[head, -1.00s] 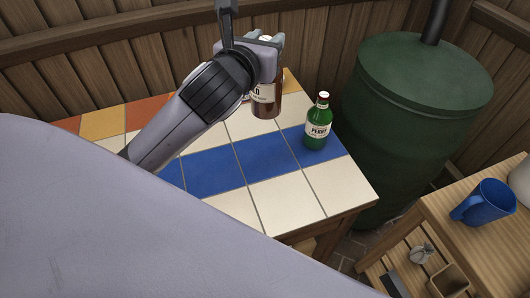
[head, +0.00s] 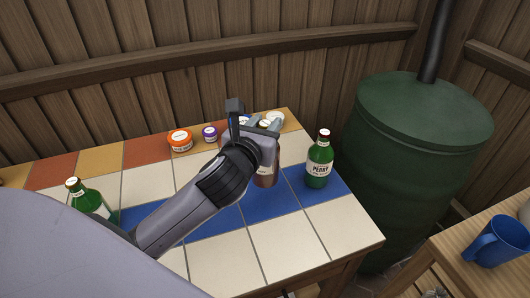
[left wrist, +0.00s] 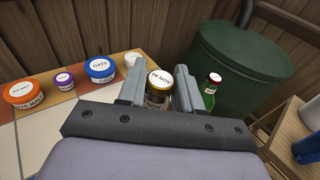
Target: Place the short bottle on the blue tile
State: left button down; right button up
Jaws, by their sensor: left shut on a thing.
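A short brown bottle (head: 265,174) with a pale label is between the fingers of my left gripper (head: 268,138), which is shut on it. A green bottle (head: 319,160) labelled "PERRY" stands upright on the right end of the blue row, just right of the brown bottle. My right gripper is not in view.
Another green bottle (head: 88,198) stands at the table's left. An orange jar (head: 180,140), a purple jar (head: 210,133) and a blue-rimmed jar (left wrist: 101,69) stand at the back. A green barrel (head: 415,160) is beyond the right edge. A blue mug (head: 498,242) is on a side table.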

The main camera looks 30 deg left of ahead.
pick_arm(q)
jog(key=shift+f+b, duration=0.7)
jog(key=shift+f, duration=2.3)
jog(key=c, duration=0.8)
grip_release()
jog(key=shift+f, duration=0.1)
jog(key=shift+o, duration=0.2)
jog(key=shift+s, duration=0.2)
jog(key=v, duration=1.1)
jog(key=shift+s, duration=0.3)
jog(key=shift+s+d, duration=0.1)
